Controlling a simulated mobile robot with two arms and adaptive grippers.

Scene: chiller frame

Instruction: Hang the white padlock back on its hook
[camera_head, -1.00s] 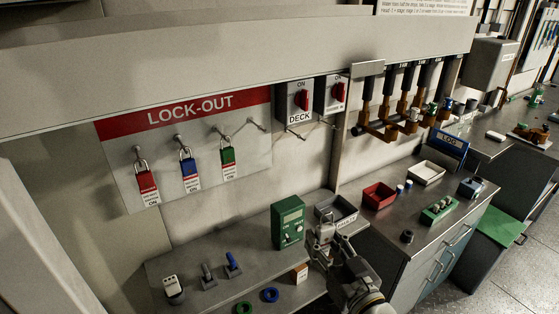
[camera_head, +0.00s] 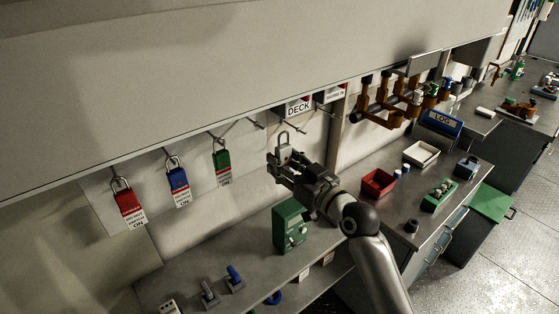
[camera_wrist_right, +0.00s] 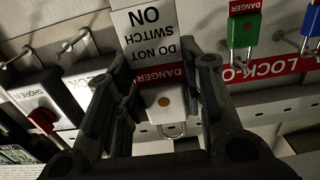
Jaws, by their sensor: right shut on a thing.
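The white padlock (camera_head: 284,151) is held in my right gripper (camera_head: 279,167), shackle up, in front of the wall below the DECK switch. In the right wrist view the padlock (camera_wrist_right: 158,104) sits between the two fingers, with its white and red danger tag (camera_wrist_right: 150,40) and metal shackle showing. An empty hook (camera_head: 256,124) of the lock-out board sticks out left of the padlock, apart from its shackle. Red (camera_head: 128,203), blue (camera_head: 179,186) and green (camera_head: 222,164) padlocks hang on the other hooks. My left gripper is not in view.
A sloping panel (camera_head: 220,70) covers the top of the lock-out board. The DECK switch (camera_head: 298,108) and more hooks are close to the gripper. A green box (camera_head: 289,226) stands on the shelf below. A red tray (camera_head: 377,184) is on the counter to the right.

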